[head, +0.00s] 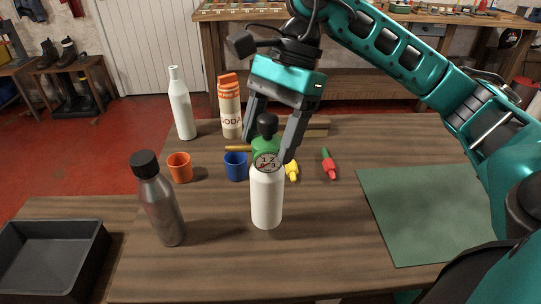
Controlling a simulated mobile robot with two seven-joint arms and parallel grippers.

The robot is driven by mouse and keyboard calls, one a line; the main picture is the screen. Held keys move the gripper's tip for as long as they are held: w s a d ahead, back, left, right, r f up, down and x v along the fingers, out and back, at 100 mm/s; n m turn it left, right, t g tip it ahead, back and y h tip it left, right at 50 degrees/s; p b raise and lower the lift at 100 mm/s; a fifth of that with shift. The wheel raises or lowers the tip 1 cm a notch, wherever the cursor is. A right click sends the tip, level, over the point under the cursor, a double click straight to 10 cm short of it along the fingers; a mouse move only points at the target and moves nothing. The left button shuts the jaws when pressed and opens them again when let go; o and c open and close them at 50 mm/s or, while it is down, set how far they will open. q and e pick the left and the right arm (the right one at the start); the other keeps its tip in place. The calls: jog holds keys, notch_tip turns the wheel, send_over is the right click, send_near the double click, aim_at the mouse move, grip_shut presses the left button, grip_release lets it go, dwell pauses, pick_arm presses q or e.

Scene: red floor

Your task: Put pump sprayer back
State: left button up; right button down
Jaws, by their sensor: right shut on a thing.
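The pump sprayer (266,197) is a white bottle with a green shoulder, a black cap and a small round dial on its front. It is upright near the middle of the wooden table. My right gripper (270,140) comes down from above and is shut on its upper part, with one finger on each side of the cap and shoulder. Whether its base touches the table I cannot tell. My left gripper is not in the head view.
A grey bottle (160,205) stands left, with an orange cup (180,168) and a blue cup (236,168) behind. A white bottle (181,105) and a soda container (230,112) stand farther back. A green mat (430,210) lies right. A black tray (48,262) is front left.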

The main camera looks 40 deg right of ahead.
aim_at(255, 185)
notch_tip(255, 185, down, 4)
jog(key=shift+r+b, duration=0.15)
jog(key=shift+b, duration=0.15)
jog(key=shift+f, duration=0.2)
jog(key=shift+c, duration=0.8)
grip_release()
